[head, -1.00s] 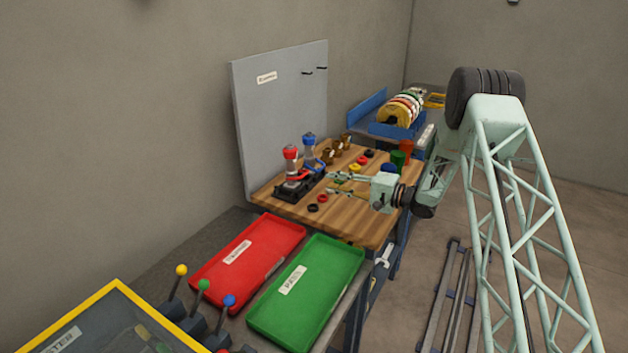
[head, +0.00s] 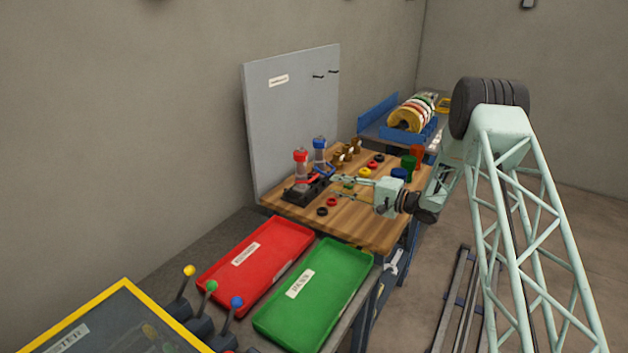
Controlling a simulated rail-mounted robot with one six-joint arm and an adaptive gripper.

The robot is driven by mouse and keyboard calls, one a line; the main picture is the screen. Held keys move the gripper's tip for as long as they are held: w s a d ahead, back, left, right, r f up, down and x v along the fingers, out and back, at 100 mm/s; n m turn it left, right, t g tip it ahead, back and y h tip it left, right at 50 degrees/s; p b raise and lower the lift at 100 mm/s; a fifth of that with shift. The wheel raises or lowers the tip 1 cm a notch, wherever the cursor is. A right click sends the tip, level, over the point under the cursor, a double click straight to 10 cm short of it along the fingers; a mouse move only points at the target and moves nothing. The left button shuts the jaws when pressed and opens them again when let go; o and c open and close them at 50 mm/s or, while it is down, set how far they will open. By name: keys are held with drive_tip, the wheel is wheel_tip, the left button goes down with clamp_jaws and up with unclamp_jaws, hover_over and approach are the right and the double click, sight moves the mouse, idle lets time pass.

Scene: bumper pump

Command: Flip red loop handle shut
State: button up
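The red loop handle (head: 308,182) is a small red bar low on the red-capped pump (head: 301,160), which stands upright on a black base (head: 303,193) on the wooden bench. It is too small here to tell its exact angle. A blue-capped pump (head: 319,148) with a blue handle (head: 325,170) stands just behind. My gripper (head: 335,187) reaches in from the right with its two fingers apart and pointing at the pumps. The fingertips are close to the right side of the base; I cannot tell whether they touch anything. Nothing shows between them.
Several small rings, including a red ring (head: 332,202) and a black ring (head: 322,211), lie on the wooden bench (head: 365,232). Green (head: 409,163) and red cups stand at the right. A grey panel (head: 290,115) rises behind. Red (head: 225,283) and green (head: 345,265) trays lie in front.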

sight(314, 178)
drive_tip(key=shift+b+x, duration=0.4)
drive_tip(key=shift+x, duration=5.15)
clamp_jaws()
